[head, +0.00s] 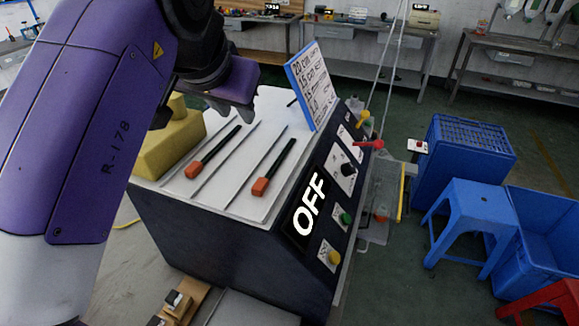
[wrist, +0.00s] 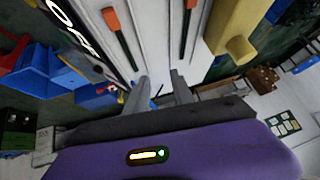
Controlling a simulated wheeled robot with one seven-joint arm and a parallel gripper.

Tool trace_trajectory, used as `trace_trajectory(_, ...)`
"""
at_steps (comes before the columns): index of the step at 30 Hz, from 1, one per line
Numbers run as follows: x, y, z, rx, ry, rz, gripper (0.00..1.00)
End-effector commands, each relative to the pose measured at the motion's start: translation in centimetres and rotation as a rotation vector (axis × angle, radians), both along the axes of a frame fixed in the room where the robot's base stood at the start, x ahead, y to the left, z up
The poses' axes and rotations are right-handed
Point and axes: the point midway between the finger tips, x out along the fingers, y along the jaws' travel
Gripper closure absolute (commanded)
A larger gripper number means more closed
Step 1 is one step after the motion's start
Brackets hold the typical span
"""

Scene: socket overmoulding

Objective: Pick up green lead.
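The green lead (head: 282,158) lies on the white top of the machine (head: 228,205), its orange-red plug end towards the front edge near the OFF display. A similar black lead (head: 217,148) lies to its left, with thin grey rods between and beside them. In the wrist view the green lead (wrist: 123,45) is on the left and the black lead (wrist: 186,35) on the right. My gripper (wrist: 160,82) is open and empty, its two grey fingers apart above the white top. Neither finger visibly touches a lead.
A yellow block (head: 172,147) sits at the left of the machine top. A blue-framed sign (head: 314,87) stands at its back right. Knobs and a red lever (head: 368,144) line the front panel. A blue stool (head: 480,215) and crates stand on the floor at right.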

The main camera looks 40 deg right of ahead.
Motion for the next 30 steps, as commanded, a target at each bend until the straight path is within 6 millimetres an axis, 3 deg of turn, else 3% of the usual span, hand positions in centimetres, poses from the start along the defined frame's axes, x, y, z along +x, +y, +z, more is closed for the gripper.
trace_trajectory(3, -2.5, 1.0, -2.6, 0.063, 0.151, -0.029, 0.71)
trace_trajectory(9, -5.3, 2.4, -4.1, 0.131, 0.275, -0.064, 0.71)
trace_trajectory(20, -5.0, 1.7, -7.0, 0.146, 0.286, -0.064, 0.71)
trace_trajectory(30, -4.3, 0.1, -11.0, 0.146, 0.285, -0.064, 0.71)
